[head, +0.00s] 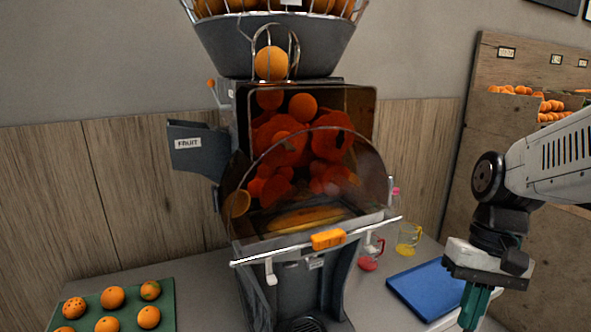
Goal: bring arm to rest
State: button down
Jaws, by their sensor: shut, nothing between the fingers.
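My gripper (476,305) is at the lower right of the head view, pointing down, its green fingers shut together with nothing between them. It hangs over the counter, at the right edge of the blue tray in the picture. My arm comes in from the right edge and bends down at the wrist. The fingertips reach close to the bottom of the picture, and I cannot tell their height above the counter.
The orange juicer (310,140) stands in the middle. A green tray (165,312) with several oranges is at lower left. Wooden bins (500,115) stand at right.

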jog(key=s+r+n+t+h, duration=0.1)
jog(key=s+r+t, duration=0.3)
jog(key=s, duration=0.5)
jog(key=shift+a+r+n+h, duration=0.2)
jog(key=shift+r+n+h, duration=0.2)
jog(key=shift+h, duration=0.1)
